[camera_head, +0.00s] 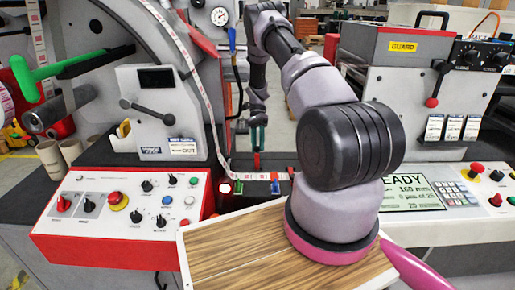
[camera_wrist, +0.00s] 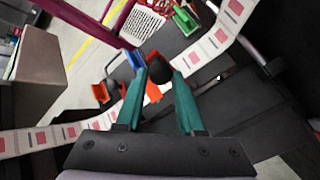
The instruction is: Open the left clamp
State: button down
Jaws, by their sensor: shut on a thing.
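My gripper (camera_head: 257,138) points down over the splice table in the middle of the head view. An orange-red lever part (camera_wrist: 153,88) shows by the knob; in the head view an upright red lever (camera_head: 257,161) stands just under the fingers. A blue clamp part (camera_wrist: 133,60) and another red part (camera_wrist: 100,92) lie beside it. A green part (camera_wrist: 185,20) is farther off. The fingers hide part of the held lever.
The printed label web (camera_head: 250,178) runs across the splice table and also shows in the wrist view (camera_wrist: 215,42). A red-edged control panel (camera_head: 125,205) is at the left. A wooden board (camera_head: 235,250) is in front. A READY screen (camera_head: 415,192) is at the right.

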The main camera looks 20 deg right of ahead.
jog(key=shift+w+d+f, duration=0.1)
jog(key=shift+w+f, duration=0.05)
jog(key=shift+w, duration=0.35)
jog(key=shift+w+f, duration=0.15)
jog(key=shift+w, duration=0.5)
jog(key=c, duration=0.6)
grip_release()
jog(key=shift+f, duration=0.1)
jog(key=shift+o, duration=0.3)
jog(key=shift+w, duration=0.2)
jog(key=shift+s, duration=0.1)
jog(key=shift+d, duration=0.1)
jog(key=shift+s, duration=0.1)
